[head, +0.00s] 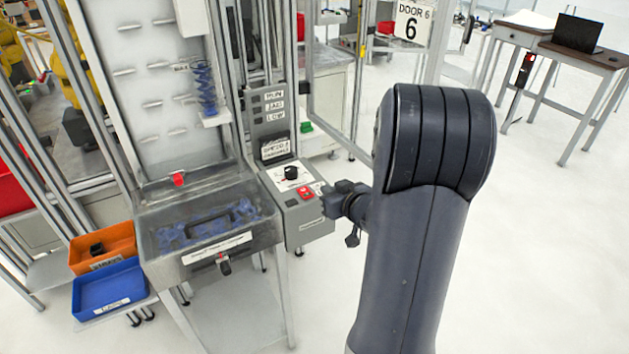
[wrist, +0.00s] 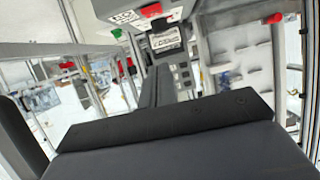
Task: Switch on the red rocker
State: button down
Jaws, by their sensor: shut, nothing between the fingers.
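The red rocker (head: 304,192) sits on the sloping top of a grey control box (head: 308,229), below a black dial. Its on or off position is too small to tell. A red part that looks like the rocker shows at the top of the wrist view (wrist: 151,10). My gripper (head: 329,205) is shut and empty, at the right side of the box, close to the rocker. Whether it touches the box I cannot tell. In the wrist view my dark shut fingers (wrist: 155,88) point toward the box. My arm hides the floor behind it.
A black dial (head: 291,173) sits above the rocker, and a label panel (head: 274,103) rises behind. Left of the box is a metal bin (head: 165,240) with blue parts. Orange (head: 118,240) and blue (head: 92,292) trays stand further left.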

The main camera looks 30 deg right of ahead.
dwell(0.4)
jog(key=p, duration=0.1)
send_over(308, 194)
jog(key=s, duration=0.2)
notch_tip(308, 194, down, 4)
jog(key=shift+w+r, duration=0.1)
jog(key=shift+r, duration=0.15)
jog(key=shift+s+f, duration=0.25)
jog(key=shift+f, duration=1)
jog(key=shift+s+f, duration=0.15)
jog(key=shift+f, duration=0.6)
jog(key=shift+s+f+b, duration=0.1)
jog(key=shift+f+b, duration=0.55)
jog(key=shift+b, duration=0.1)
notch_tip(308, 194, up, 2)
jog(key=shift+r+p, duration=0.1)
jog(key=shift+p, duration=0.75)
